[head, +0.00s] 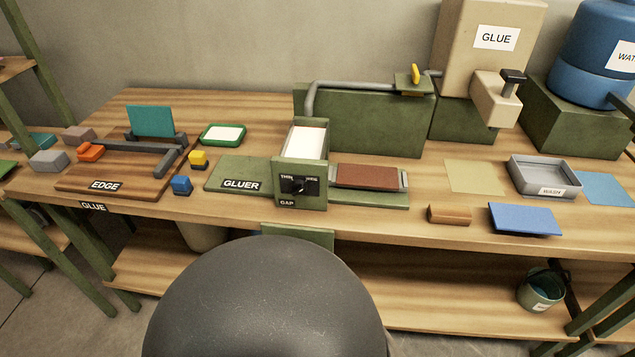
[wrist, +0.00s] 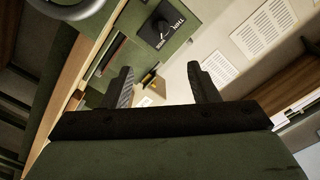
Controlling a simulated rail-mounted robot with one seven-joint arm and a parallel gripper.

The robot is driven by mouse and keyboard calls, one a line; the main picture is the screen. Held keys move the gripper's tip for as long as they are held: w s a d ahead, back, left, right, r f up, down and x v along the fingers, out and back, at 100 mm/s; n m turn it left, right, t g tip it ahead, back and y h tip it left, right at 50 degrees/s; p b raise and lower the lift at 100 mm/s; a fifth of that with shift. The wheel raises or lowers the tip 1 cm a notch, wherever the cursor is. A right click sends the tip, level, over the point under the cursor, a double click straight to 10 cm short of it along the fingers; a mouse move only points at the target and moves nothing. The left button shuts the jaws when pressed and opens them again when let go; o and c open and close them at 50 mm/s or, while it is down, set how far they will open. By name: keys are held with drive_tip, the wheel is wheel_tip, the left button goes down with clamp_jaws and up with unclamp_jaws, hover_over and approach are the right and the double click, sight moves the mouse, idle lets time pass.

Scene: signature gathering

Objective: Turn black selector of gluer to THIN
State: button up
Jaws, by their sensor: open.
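The gluer (head: 240,172) is a green unit on the workbench, labelled GLUER. Its upright front block (head: 290,202) is marked GAP and carries a black selector (head: 299,185) on a dark dial plate. THIN is printed at the dial's upper left, and another word, too small to read surely, is at the upper right. I cannot tell which mark the selector points to. In the wrist view the selector (wrist: 163,25) shows tilted, near the top, beyond the fingertips.
A brown pad (head: 370,176) lies right of the gluer's block. A GLUE tank (head: 490,60) and pipe stand behind. A dark rounded part of mine covers the bottom centre of the head view.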

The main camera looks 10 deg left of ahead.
sight(299, 192)
drive_tip(key=w+p, duration=0.1)
drive_tip(key=w, duration=0.4)
drive_tip(key=w+p, duration=0.1)
drive_tip(key=w, duration=0.5)
drive_tip(key=w+a+p, duration=0.1)
drive_tip(key=w, duration=0.5)
drive_tip(key=shift+w+r, duration=0.1)
drive_tip(key=c, duration=1)
